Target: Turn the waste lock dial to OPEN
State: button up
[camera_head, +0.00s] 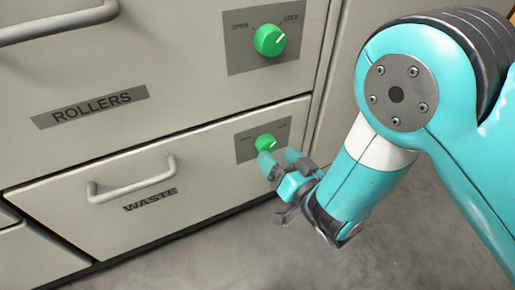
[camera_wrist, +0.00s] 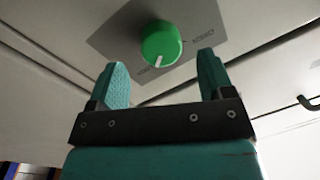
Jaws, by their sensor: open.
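The waste lock dial (camera_head: 265,143) is a round green knob on a grey plate at the right of the WASTE drawer (camera_head: 62,206). In the wrist view the dial (camera_wrist: 161,42) has a white pointer mark directed down and slightly left, towards the lower label, which looks like LOCK. The other label lies to its right; both are small and upside down. My gripper (camera_head: 281,161) is open just in front of the dial in the head view. In the wrist view its two teal fingers (camera_wrist: 162,64) stand apart on either side below the dial, with nothing between them.
Above is the ROLLERS drawer (camera_head: 140,75) with its own green dial (camera_head: 269,40), its mark towards LOCK. A bar handle (camera_head: 131,188) sticks out from the WASTE drawer, left of my gripper. The grey floor (camera_head: 230,260) in front is clear.

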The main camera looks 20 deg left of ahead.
aim_at(269, 148)
jog(key=shift+b+x, duration=0.35)
jog(key=shift+x, duration=1.2)
jog(key=shift+a, duration=0.1)
jog(key=c, duration=0.9)
